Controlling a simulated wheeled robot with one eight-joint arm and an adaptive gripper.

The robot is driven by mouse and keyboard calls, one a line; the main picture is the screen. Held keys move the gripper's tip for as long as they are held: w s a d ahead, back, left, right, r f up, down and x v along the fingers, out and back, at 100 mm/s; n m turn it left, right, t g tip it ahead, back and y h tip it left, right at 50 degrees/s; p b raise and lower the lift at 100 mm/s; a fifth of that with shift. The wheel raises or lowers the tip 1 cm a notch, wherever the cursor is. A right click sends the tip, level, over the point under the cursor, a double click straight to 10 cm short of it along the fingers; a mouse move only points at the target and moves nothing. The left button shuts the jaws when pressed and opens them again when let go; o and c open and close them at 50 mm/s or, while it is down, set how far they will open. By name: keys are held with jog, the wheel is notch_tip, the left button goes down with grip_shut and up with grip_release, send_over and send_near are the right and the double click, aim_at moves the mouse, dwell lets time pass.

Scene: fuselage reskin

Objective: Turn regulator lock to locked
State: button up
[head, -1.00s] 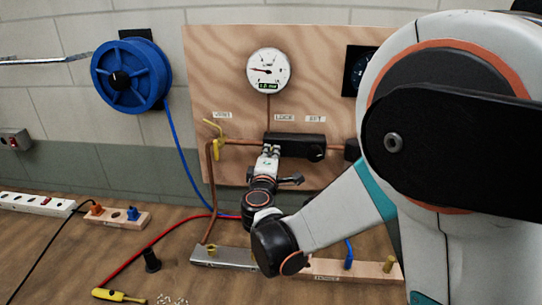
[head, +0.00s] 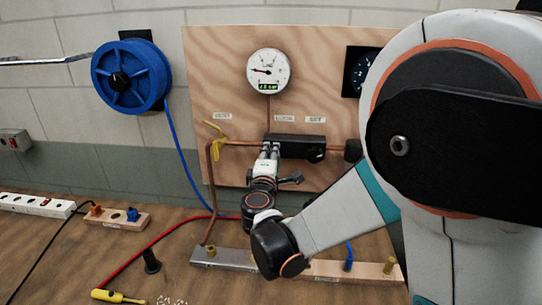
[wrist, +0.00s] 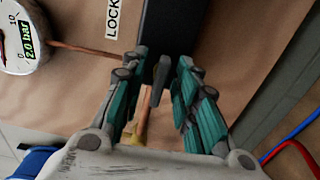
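The regulator is a black block (head: 295,146) on the plywood panel, under the LOCK and SET labels. In the wrist view, its black body (wrist: 172,28) is at the top, beside the LOCK label (wrist: 113,18). A small grey lever (wrist: 161,72), apparently the regulator lock, sticks out between my fingertips. My gripper (head: 269,147) is at the left end of the block. In the wrist view, my gripper (wrist: 163,60) has its teal-padded fingers apart on either side of the lever, with a gap visible. In the head view, my fingers hide the lever.
A gauge (head: 268,71) is above the block; the wrist view reads 2.0 bar. A yellow valve handle (head: 216,143) and copper pipe (head: 211,190) are left of my gripper. A blue hose reel (head: 131,76) hangs on the wall. Below, the bench holds a metal manifold (head: 222,257).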

jog(key=s+a, duration=0.1)
jog(key=s, duration=0.6)
jog(key=shift+a, duration=0.2)
